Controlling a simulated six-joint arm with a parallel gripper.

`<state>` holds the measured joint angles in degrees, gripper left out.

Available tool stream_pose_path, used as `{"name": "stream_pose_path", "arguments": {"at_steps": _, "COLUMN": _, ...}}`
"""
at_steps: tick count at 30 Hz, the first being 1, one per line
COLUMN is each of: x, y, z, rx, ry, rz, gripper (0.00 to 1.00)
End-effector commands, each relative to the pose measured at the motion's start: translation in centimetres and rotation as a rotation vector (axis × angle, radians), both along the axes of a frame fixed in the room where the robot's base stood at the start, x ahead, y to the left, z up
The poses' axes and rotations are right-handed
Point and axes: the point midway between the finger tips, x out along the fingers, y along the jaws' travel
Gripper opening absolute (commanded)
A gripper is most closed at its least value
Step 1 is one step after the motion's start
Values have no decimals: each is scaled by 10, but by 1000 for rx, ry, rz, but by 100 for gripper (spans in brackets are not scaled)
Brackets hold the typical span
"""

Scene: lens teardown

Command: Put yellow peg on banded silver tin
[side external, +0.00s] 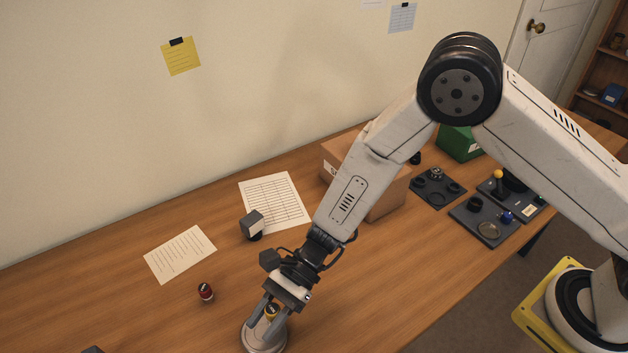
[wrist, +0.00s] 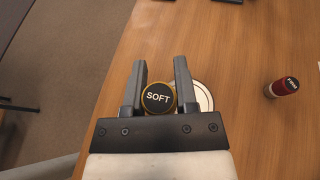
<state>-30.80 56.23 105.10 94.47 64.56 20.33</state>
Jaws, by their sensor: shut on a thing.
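The yellow peg (side external: 271,311) is between the fingers of my gripper (side external: 267,305), which is shut on it. In the wrist view its dark round top reads "SOFT" and has a yellow rim (wrist: 158,97), with a finger of my gripper (wrist: 158,90) on each side. The silver tin (side external: 264,341) is on the table directly below the peg in the side view. In the wrist view the tin's pale rim (wrist: 206,95) shows behind and right of the peg, partly hidden by the right finger. I cannot tell whether the peg touches the tin.
A red peg (side external: 206,292) stands on the table left of the tin. A small grey block on a dark base (side external: 251,224) and two paper sheets (side external: 275,202) lie farther back. Dark trays with small parts (side external: 484,220) and a cardboard box (side external: 385,200) are to the right. Table around the tin is clear.

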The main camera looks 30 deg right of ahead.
Motion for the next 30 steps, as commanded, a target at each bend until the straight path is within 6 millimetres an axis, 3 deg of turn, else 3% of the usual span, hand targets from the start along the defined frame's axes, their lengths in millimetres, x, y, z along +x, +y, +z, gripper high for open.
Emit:
{"name": "stream_pose_path", "arguments": {"at_steps": 10, "x": 17, "y": 15, "z": -27, "rx": 0, "ry": -1, "rz": 0, "gripper": 0}}
{"name": "stream_pose_path", "arguments": {"at_steps": 22, "x": 21, "y": 19, "z": -35, "rx": 0, "ry": -1, "rz": 0, "gripper": 0}}
{"name": "stream_pose_path", "arguments": {"at_steps": 30, "x": 22, "y": 19, "z": -60, "rx": 0, "ry": 0, "rz": 1, "gripper": 0}}
